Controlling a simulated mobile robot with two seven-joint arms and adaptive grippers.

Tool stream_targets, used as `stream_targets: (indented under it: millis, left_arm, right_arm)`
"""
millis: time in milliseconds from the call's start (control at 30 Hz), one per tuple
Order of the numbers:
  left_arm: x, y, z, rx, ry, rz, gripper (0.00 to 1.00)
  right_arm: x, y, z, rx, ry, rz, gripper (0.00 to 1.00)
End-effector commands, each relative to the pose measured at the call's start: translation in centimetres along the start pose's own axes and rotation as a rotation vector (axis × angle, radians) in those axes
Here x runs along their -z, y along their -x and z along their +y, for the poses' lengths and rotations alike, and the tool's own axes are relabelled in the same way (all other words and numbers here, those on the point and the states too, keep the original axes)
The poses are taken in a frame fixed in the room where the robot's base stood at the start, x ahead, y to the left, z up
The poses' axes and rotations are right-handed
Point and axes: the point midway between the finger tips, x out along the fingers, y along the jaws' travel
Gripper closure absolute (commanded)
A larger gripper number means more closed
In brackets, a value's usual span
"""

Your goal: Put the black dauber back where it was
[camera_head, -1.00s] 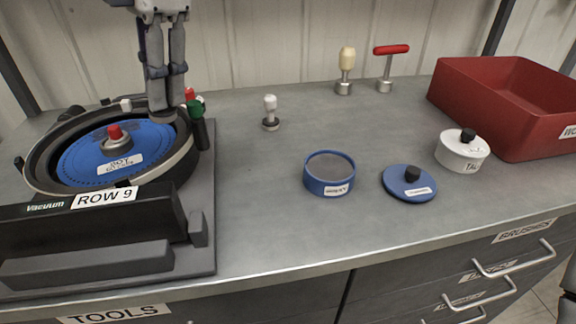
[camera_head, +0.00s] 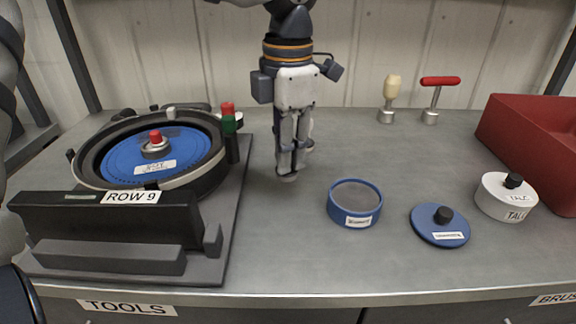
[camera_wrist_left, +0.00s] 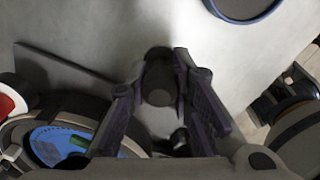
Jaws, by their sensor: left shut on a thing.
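My left gripper (camera_head: 289,168) points straight down over the bench, right of the seed meter. Its fingers are shut on the black dauber, which is mostly hidden in the head view; a grey round end (camera_head: 287,178) shows under the fingertips. In the left wrist view the dark round dauber (camera_wrist_left: 158,82) sits between the fingertips (camera_wrist_left: 157,92). I cannot tell whether it touches the bench. My right gripper is not in view.
The seed meter (camera_head: 205,178) with its blue disc (camera_head: 118,160) stands left. A blue open tin (camera_head: 338,213), blue lid (camera_head: 428,232), white talc pot (camera_head: 490,202) and red bin (camera_head: 535,130) stand right. A cream-headed tool (camera_head: 392,88) and red-handled tool (camera_head: 438,82) stand behind.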

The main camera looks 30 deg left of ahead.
Motion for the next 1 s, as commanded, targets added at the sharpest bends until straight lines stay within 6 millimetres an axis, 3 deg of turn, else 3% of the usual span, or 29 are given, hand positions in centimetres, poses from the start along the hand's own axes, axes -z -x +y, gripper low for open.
stream_targets:
  millis: [200,567,600,700,1000]
  left_arm:
    - [-0.5,-3.5,0.5,-0.001,0.0,0.0,1.0]
    - [-0.5,-4.2,0.5,-0.001,0.0,-0.001,1.0]
    - [-0.5,-4.2,0.5,-0.001,-0.001,0.0,0.77]
    - [-0.5,-4.2,0.5,-0.001,0.0,-0.001,0.59]
    - [-0.5,-3.9,0.5,-0.002,0.001,-0.002,0.59]
  right_arm:
    - [0.1,0.1,0.0,0.0,0.0,0.005,0.34]
    - [0.1,0.1,0.0,0.0,0.0,0.004,0.34]
    - [0.1,0.1,0.0,0.0,0.0,0.004,0.34]
    - [0.1,0.1,0.0,0.0,0.0,0.004,0.34]
    - [0.1,0.1,0.0,0.0,0.0,0.004,0.34]
